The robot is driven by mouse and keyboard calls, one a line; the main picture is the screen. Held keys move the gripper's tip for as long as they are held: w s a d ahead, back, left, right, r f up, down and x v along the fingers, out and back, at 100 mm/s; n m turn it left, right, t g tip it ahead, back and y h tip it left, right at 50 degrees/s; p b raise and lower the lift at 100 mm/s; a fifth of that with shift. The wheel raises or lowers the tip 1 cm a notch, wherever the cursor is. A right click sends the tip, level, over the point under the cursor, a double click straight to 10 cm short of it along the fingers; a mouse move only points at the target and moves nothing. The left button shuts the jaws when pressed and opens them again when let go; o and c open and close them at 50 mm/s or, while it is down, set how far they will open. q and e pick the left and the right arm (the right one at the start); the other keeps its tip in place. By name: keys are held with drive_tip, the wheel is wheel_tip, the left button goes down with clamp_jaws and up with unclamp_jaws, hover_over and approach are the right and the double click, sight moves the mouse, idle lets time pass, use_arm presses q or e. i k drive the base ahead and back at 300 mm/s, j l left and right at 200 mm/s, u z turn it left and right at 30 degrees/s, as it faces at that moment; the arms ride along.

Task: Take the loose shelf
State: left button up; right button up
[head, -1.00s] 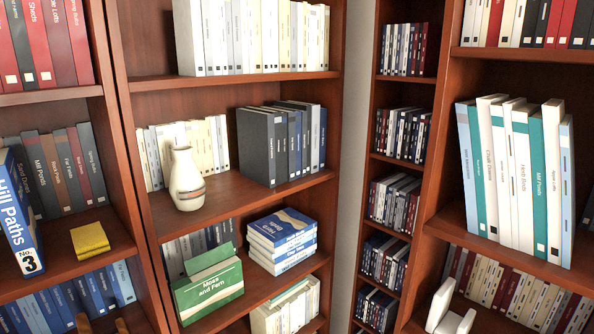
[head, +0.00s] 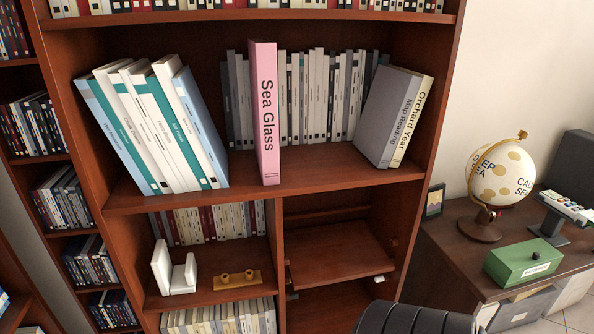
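A brown wooden shelf board (head: 338,252) sits in the lower right compartment of the middle bookcase, in the head view. It looks like the loose shelf: its front edge stands forward and looks slightly tilted. No books stand on it. Neither of my grippers is in view.
Above the board is a shelf with a pink book (head: 265,115), leaning books (head: 150,125) and grey books (head: 390,118). Left of the divider are a white bookend (head: 174,268) and a brass piece (head: 237,280). A desk at right holds a globe (head: 500,175) and green box (head: 524,262).

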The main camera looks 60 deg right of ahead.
sight(325, 254)
drive_tip(key=z, duration=2.1)
